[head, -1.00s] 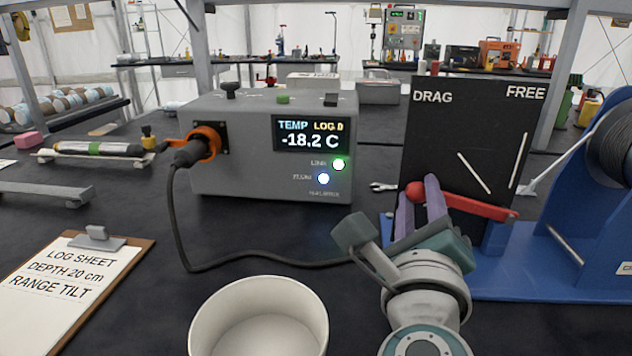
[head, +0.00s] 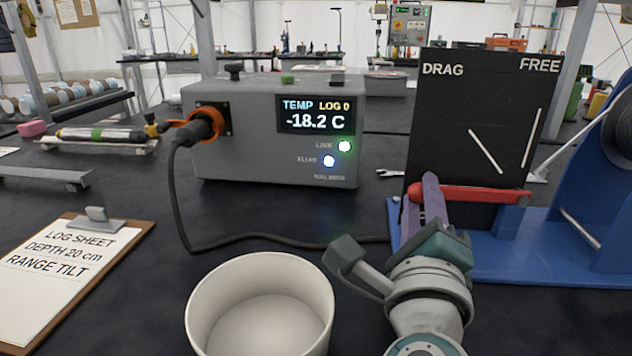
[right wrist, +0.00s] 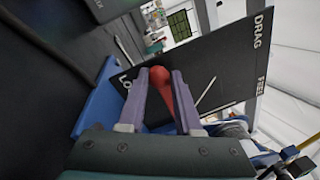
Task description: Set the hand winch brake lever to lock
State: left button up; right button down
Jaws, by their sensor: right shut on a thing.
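The red brake lever (head: 475,194) lies nearly level across the lower part of the black winch panel (head: 470,110). The panel reads DRAG at upper left and FREE at upper right, with a white line for each. In the right wrist view, letters starting "LO" (right wrist: 125,82) show on the panel beside the lever's end, the rest hidden by a finger. My right gripper (head: 428,188) is shut on the lever near its round red knob, which shows between the purple fingers in the right wrist view (right wrist: 157,75). My left gripper is not in view.
The blue winch frame (head: 530,255) stands at right. A grey temperature logger (head: 250,155) with a black cable stands left of the panel. A white bowl (head: 200,320) is in front, left of my right arm. A clipboard (head: 140,232) lies at far left.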

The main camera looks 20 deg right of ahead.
jog(key=c, duration=0.8)
grip_release()
jog(key=shift+f, duration=0.35)
jog(key=shift+o, duration=0.7)
jog(key=shift+s+d+r, duration=0.1)
jog(key=v, duration=1)
jog(key=shift+b, duration=0.35)
